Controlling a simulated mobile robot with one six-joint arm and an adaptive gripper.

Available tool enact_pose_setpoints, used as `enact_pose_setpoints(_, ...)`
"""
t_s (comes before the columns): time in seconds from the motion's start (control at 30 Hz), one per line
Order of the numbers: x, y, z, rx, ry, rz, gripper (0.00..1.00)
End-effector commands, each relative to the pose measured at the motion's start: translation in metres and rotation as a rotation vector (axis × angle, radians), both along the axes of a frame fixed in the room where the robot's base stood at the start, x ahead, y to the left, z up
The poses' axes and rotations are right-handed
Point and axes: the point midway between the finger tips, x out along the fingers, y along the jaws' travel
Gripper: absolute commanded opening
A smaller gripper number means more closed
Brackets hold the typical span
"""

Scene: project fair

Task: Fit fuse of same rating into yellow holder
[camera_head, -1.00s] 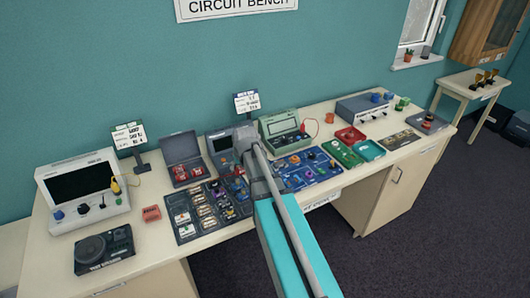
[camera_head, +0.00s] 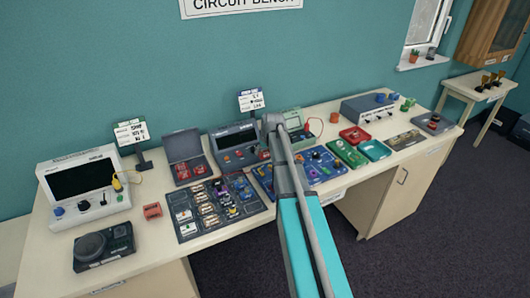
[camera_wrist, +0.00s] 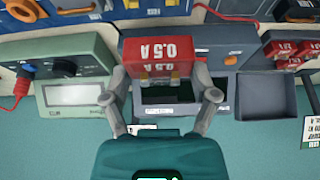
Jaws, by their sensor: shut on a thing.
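My gripper (camera_wrist: 160,82) is shut on a red fuse (camera_wrist: 159,50) marked 0.5 A, held by its sides in the wrist view. The fuse is above the bench, in front of a dark grey device with a screen (camera_head: 237,140). More red fuses (camera_head: 190,170) sit in an open dark case at the left, and show at the right of the wrist view (camera_wrist: 290,47). I cannot pick out the yellow holder for certain; small coloured parts on the boards are too small to read.
A dark component board (camera_head: 188,235) and a blue board (camera_head: 325,168) lie at the front of the bench. A green meter (camera_wrist: 75,85) stands beside the dark device. Sign stands (camera_head: 131,132) rise behind. Red and green trays (camera_head: 374,150) lie right.

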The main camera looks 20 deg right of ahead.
Motion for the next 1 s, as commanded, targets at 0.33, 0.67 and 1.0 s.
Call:
enact_pose_setpoints(0.33,0.004,-0.009,-0.002,-0.001,-0.001,0.005,0.28)
enact_pose_setpoints(0.67,0.004,-0.008,-0.006,-0.001,-0.001,0.005,0.28)
enact_pose_setpoints(1.0,0.004,-0.007,-0.025,0.0,-0.001,0.005,0.28)
